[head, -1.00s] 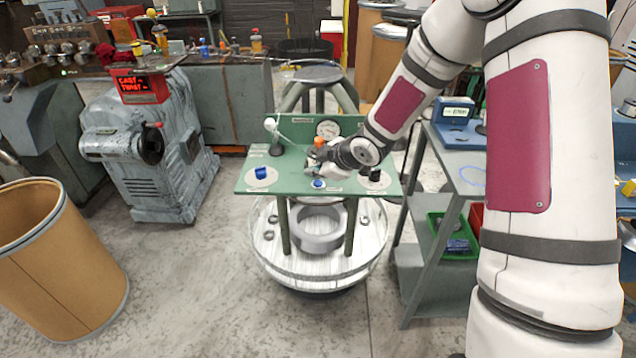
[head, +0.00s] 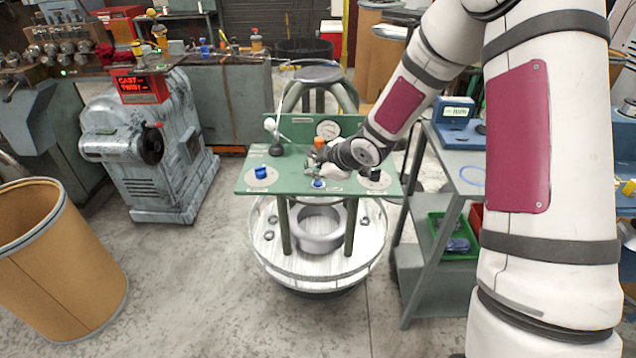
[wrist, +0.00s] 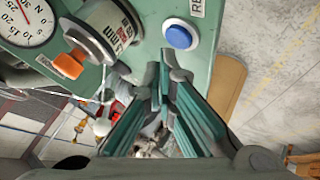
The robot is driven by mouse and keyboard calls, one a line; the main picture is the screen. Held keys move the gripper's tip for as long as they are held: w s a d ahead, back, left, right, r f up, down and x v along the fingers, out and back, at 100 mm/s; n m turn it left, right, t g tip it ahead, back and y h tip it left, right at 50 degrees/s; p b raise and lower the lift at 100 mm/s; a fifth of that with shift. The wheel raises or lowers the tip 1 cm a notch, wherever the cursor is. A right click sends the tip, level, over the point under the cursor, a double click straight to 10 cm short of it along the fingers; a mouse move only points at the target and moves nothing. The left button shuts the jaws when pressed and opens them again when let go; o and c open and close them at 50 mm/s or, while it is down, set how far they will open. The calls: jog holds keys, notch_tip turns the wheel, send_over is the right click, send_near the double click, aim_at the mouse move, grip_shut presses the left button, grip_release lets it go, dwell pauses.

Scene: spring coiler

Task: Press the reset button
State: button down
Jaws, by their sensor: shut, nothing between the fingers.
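The reset button is a round blue button (wrist: 180,37) in a white ring on the green panel. A partly cut-off label starting "RE" sits beside it. In the head view the blue button (head: 318,183) is at the front edge of the green panel (head: 225,183). My gripper (wrist: 166,72) is shut and empty. In the wrist view its fingertips appear just below the button, apart from it in the picture; their height over the panel is unclear. In the head view my gripper (head: 313,167) is just behind and left of the button, partly hidden by my wrist.
A blue knob (head: 261,172) sits on the panel's left and a black knob (head: 374,175) on its right. An orange-tipped cylinder (wrist: 92,45) and a dial gauge (wrist: 26,18) stand close to my gripper. A white-knobbed lever (head: 271,126) stands at back left.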

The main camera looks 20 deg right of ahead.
aim_at(316, 184)
jog(key=shift+f, duration=0.35)
jog(key=shift+f+b, duration=0.4)
jog(key=shift+b, duration=0.1)
dwell(0.5)
jog(key=shift+r, duration=0.1)
jog(key=shift+r+p, duration=0.75)
jog(key=shift+p, duration=0.1)
notch_tip(316, 184, up, 5)
jog(key=p, duration=0.5)
dwell(0.8)
